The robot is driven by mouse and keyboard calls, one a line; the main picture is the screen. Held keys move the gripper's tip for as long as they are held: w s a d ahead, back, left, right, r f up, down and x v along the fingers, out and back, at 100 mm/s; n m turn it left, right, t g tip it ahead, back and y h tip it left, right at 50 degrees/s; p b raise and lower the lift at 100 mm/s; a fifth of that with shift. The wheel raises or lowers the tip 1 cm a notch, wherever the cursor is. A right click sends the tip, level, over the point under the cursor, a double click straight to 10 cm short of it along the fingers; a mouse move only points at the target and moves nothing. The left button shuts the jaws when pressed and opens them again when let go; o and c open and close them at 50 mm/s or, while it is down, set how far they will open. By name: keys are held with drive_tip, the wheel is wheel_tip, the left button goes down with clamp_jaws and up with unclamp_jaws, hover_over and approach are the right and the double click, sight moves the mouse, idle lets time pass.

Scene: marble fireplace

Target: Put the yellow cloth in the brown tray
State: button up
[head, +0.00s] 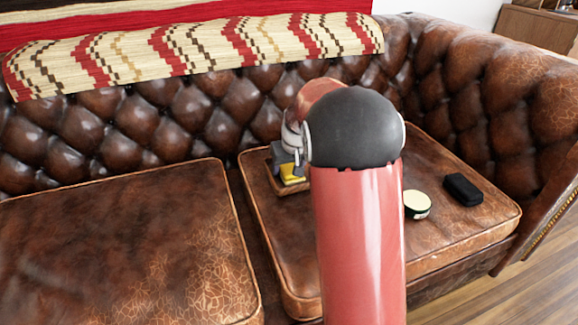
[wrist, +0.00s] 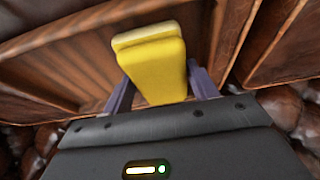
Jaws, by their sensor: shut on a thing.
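The yellow cloth (wrist: 158,72) is a folded, thick pad, held between the two fingers of my gripper (wrist: 160,88) in the wrist view. The brown tray (wrist: 40,65) fills the background behind it, with slatted floor and raised walls. In the head view the cloth (head: 292,173) shows under my gripper (head: 286,170), over the tray (head: 290,189) on the right seat cushion. My arm hides much of the tray there. I cannot tell whether the cloth touches the tray floor.
A round tin with a pale lid (head: 416,204) and a black case (head: 463,189) lie on the same cushion (head: 450,238), right of my arm. The left cushion (head: 120,245) is clear. The tufted backrest (head: 185,120) rises close behind the tray, with a patterned blanket (head: 200,45) over it.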

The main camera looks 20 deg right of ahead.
drive_tip(key=o, duration=0.6)
drive_tip(key=shift+r, duration=0.35)
drive_tip(key=p+v, duration=0.2)
drive_tip(key=v, duration=0.9)
drive_tip(key=s+a+r, duration=0.2)
drive_tip(key=s+a, duration=0.1)
drive_tip(key=s, duration=0.4)
drive_tip(key=s+a+r, duration=0.2)
drive_tip(key=s, duration=0.4)
drive_tip(key=shift+t, duration=0.6)
drive_tip(key=s+a+f, duration=0.1)
drive_tip(key=s, duration=0.4)
drive_tip(key=s+a+f, duration=0.1)
drive_tip(key=s, duration=0.5)
drive_tip(key=s+a+f, duration=0.1)
drive_tip(key=s, duration=0.5)
drive_tip(key=shift+a+f, duration=0.15)
drive_tip(key=shift+a, duration=0.25)
